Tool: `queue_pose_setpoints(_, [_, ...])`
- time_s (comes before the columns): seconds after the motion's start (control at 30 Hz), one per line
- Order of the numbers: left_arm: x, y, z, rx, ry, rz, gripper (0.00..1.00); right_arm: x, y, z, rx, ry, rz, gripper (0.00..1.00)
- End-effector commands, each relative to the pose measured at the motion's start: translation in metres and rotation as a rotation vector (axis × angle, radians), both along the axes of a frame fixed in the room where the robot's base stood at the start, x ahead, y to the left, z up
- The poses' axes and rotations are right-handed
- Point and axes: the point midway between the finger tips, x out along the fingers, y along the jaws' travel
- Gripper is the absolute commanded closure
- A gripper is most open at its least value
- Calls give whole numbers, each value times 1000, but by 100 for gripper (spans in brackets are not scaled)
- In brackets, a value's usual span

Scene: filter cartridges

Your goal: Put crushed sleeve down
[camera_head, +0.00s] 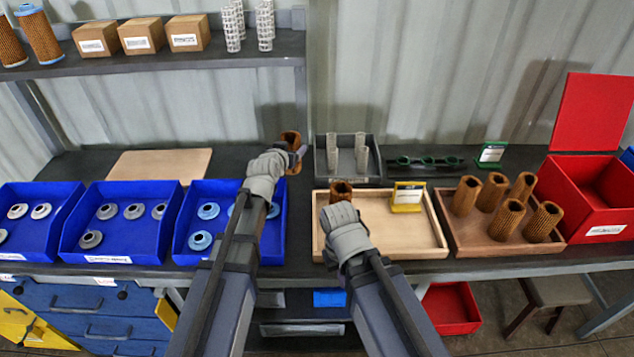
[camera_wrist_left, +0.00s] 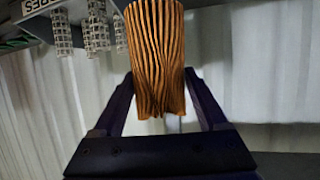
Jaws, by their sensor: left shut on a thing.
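A brown pleated sleeve (camera_head: 290,138) is in my left gripper (camera_head: 293,155), held above the back of the bench between the wooden board and the grey tray. In the left wrist view the sleeve (camera_wrist_left: 156,55) stands between the two fingers of the left gripper (camera_wrist_left: 160,100); its pleats are wavy and its lower edge uneven. My right gripper (camera_head: 341,203) is over the left part of the light wooden tray (camera_head: 400,245). Another brown sleeve (camera_head: 341,187) shows just beyond it; the right fingers are mostly hidden, so their hold on it is unclear.
A bare wooden board (camera_head: 160,165) lies behind the blue bins (camera_head: 120,250) of round caps. A grey tray (camera_head: 372,175) holds light mesh cores. A brown tray (camera_head: 480,245) holds several sleeves. An open red box (camera_head: 590,190) stands at the right. A yellow sign (camera_head: 408,197) stands on the light tray.

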Motion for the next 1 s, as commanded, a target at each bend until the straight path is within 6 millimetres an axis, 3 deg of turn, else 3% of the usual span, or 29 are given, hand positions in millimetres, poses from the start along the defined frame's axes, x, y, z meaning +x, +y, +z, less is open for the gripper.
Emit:
queue_pose_setpoints(0.03, [0,0,-14,0,0,0,78,0,0,-14,0,0,0,100])
queue_pose_setpoints(0.27, [0,0,-48,0,0,0,78,0,0,-49,0,0,1,100])
queue_pose_setpoints(0.57, [0,0,-54,0,0,0,78,0,0,-54,0,0,1,100])
queue_pose_setpoints(0.87, [0,0,-88,0,0,0,78,0,0,-88,0,0,1,100])
queue_pose_setpoints(1.0, [0,0,-90,0,0,0,78,0,0,-90,0,0,1,100])
